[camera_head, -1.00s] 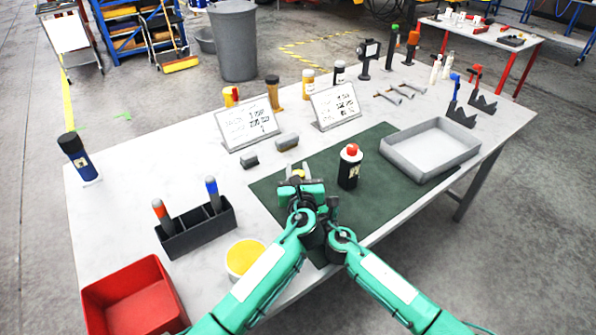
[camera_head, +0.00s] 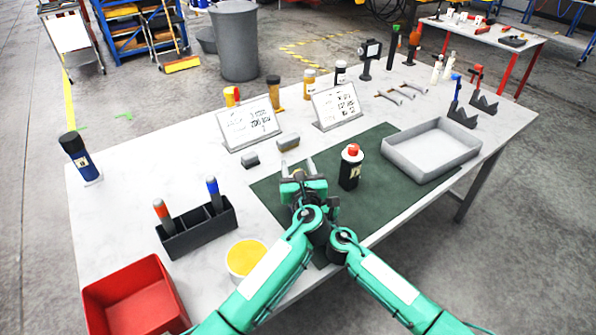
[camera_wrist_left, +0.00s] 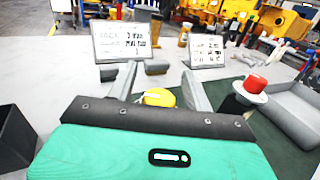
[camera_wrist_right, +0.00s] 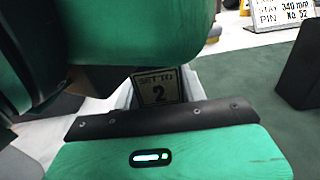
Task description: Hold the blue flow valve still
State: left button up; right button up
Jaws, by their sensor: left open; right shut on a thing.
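I cannot pick out a blue flow valve for certain in any view. My left gripper (camera_head: 298,166) is open over the green mat (camera_head: 270,197), fingers pointing to the far side. In the left wrist view a rounded yellow thing (camera_wrist_left: 158,97) shows between and beyond its fingers, partly hidden by the gripper body; I cannot tell if they touch it. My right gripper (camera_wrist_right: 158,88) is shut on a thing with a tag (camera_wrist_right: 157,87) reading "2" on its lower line. Most of that thing is hidden. In the head view the right gripper is largely hidden behind the left one.
A black bottle with a red cap (camera_head: 350,167) stands on the mat, right of my grippers. A grey tray (camera_head: 477,155) lies further right. Two small grey blocks (camera_head: 288,142) and two sign boards (camera_head: 337,104) stand beyond. A black holder (camera_head: 198,232) and yellow-topped tub (camera_head: 246,258) are left.

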pick_arm(q)
notch_tip(320, 180, up, 9)
jog(key=shift+f, duration=0.15)
dwell(0.4)
